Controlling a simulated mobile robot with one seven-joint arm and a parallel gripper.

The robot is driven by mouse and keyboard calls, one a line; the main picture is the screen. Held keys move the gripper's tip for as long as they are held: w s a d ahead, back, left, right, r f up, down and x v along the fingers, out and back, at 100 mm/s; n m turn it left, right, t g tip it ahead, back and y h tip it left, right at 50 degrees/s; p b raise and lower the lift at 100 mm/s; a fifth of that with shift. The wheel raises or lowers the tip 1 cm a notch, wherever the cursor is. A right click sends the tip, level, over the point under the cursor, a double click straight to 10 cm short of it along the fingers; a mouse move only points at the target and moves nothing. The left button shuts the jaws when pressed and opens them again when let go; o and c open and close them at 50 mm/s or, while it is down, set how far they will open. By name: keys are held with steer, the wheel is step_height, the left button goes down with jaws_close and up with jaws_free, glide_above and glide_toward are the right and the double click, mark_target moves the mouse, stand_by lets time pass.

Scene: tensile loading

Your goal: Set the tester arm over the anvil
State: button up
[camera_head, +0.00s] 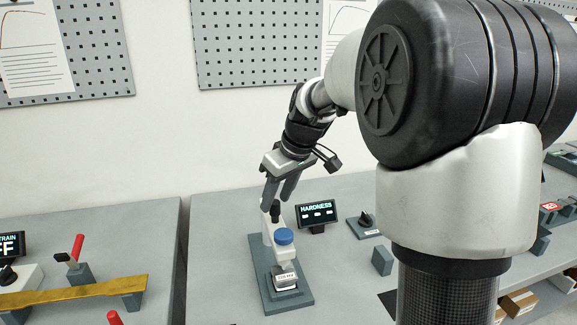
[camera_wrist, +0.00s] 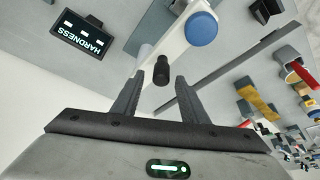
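The hardness tester stands on a grey base plate (camera_head: 262,278) in the head view. Its pale tester arm (camera_wrist: 178,40) carries a blue cap (camera_head: 284,237), which also shows in the wrist view (camera_wrist: 202,28). In the head view the cap appears above a small labelled block (camera_head: 285,281) on the base; the anvil itself is hard to make out. A black knob (camera_head: 275,212) stands up from the tester; it shows in the wrist view (camera_wrist: 161,70). My gripper (camera_head: 277,199) points down above the knob. Its fingers (camera_wrist: 160,78) are open, with gaps on both sides of the knob.
A HARDNESS display (camera_head: 317,214) stands just right of the tester. A dark control (camera_head: 367,222) and a small grey block (camera_head: 382,261) are farther right. The left bench holds a brass-coloured bar (camera_head: 70,297) and a red-handled lever (camera_head: 77,250).

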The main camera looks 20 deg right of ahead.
steer(key=p+v, duration=0.1)
steer(key=v, duration=1.4)
steer(key=shift+r+p, duration=0.2)
steer(key=shift+p, duration=0.2)
steer(key=shift+s+d, duration=0.1)
steer(key=shift+s, duration=0.05)
steer(key=s+a+m+t+h+p, duration=0.1)
steer(key=s+m+p, duration=0.2)
steer(key=s, duration=0.8)
steer(key=s+a+r+m+h+p, duration=0.1)
steer(key=s+a+m+p, duration=0.1)
steer(key=s+p, duration=0.5)
steer(key=s+m, duration=0.1)
steer(key=s, duration=0.3)
steer(key=shift+s+a+r+t+p, duration=0.25)
steer(key=shift+s+r+t+p, duration=0.05)
steer(key=shift+t+p, duration=0.1)
